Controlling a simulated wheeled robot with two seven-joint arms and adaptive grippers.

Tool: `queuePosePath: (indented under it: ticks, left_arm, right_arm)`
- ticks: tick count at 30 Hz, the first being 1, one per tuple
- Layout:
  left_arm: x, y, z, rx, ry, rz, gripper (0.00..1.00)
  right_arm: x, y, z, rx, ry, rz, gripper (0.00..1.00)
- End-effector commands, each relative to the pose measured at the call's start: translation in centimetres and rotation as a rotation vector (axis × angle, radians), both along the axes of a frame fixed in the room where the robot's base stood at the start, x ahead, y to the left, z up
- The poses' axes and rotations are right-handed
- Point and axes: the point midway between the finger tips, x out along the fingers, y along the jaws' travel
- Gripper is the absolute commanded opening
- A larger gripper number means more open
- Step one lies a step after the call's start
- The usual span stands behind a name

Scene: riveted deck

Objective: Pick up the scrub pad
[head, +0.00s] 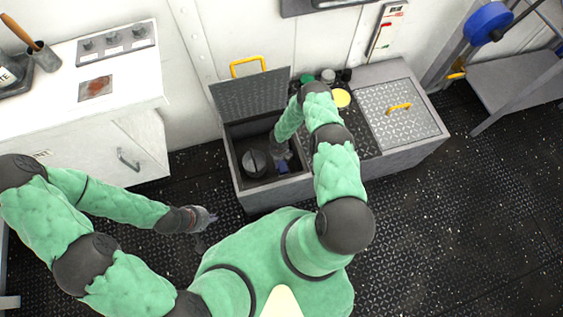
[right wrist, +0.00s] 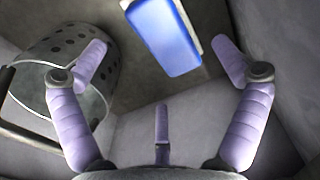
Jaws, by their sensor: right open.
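The scrub pad, a blue block with a pale layer along one side (right wrist: 172,45), lies on the floor of the open deck box. A small blue patch of it (head: 283,168) shows in the head view. My right gripper (head: 281,153) reaches down into the box, beside the pad. In the right wrist view the right gripper (right wrist: 160,62) has its fingers wide apart, with the pad beyond them and nothing between them. My left gripper (head: 205,217) hangs over the dark floor, outside the box; its fingers are too small to judge.
The open box (head: 240,190) has its lid (head: 250,95) raised at the back. A perforated round container (right wrist: 45,88) stands inside, left of the pad. The closed lid (head: 403,120) is to the right. A white cabinet (head: 130,95) stands at left. Right-hand floor is clear.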

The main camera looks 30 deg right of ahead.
Motion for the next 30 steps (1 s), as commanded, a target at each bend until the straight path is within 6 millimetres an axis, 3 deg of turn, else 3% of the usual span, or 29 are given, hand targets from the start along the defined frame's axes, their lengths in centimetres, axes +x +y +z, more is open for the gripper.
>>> queuePosePath:
  ticks: [6, 15, 25, 26, 30]
  left_arm:
    - [0.0, 0.0, -0.8, 0.0, 0.0, 0.0, 0.0]
    - [0.0, 0.0, -2.8, 0.0, 0.0, 0.0, 0.0]
    - [0.0, 0.0, -2.9, 0.0, 0.0, 0.0, 0.0]
    - [0.0, 0.0, -2.9, 0.0, 0.0, 0.0, 0.0]
    - [0.0, 0.0, -2.9, 0.0, 0.0, 0.0, 0.0]
  right_arm:
    - [0.0, 0.0, -1.6, 0.0, -0.001, -0.003, 0.97]
    - [0.0, 0.0, -5.7, 0.001, 0.001, -0.003, 0.97]
    - [0.0, 0.0, -6.2, 0.0, 0.0, -0.003, 0.97]
    - [0.0, 0.0, -6.2, 0.0, 0.0, -0.003, 0.95]
    - [0.0, 0.0, -6.1, 0.0, 0.0, -0.003, 0.55]
